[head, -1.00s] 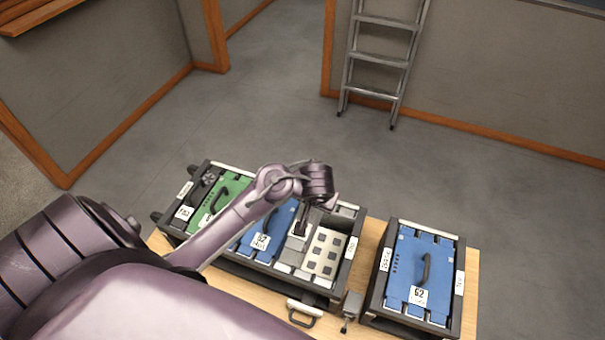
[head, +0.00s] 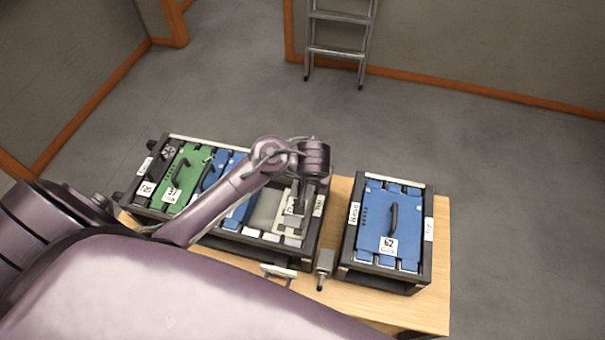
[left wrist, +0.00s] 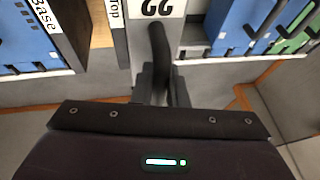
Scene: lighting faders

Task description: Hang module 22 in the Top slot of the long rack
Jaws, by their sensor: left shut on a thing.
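My left gripper (head: 298,208) is shut on the dark handle (left wrist: 160,48) of module 22, whose white label (left wrist: 158,8) shows upside down in the left wrist view. In the head view the gripper is over the right end of the long rack (head: 268,256), beside its end label (head: 318,205). In the wrist view the label "Top" (left wrist: 115,14) is close beside module 22. My arm and gripper hide much of the module in the head view. I cannot tell whether it is seated or held just above the slot. My right gripper is not in view.
The long rack also holds green (head: 187,178) and blue (head: 237,215) modules, with a bare grey slot (head: 264,212) left of the gripper. A shorter rack (head: 346,235) to the right holds blue module 62 (head: 390,220).

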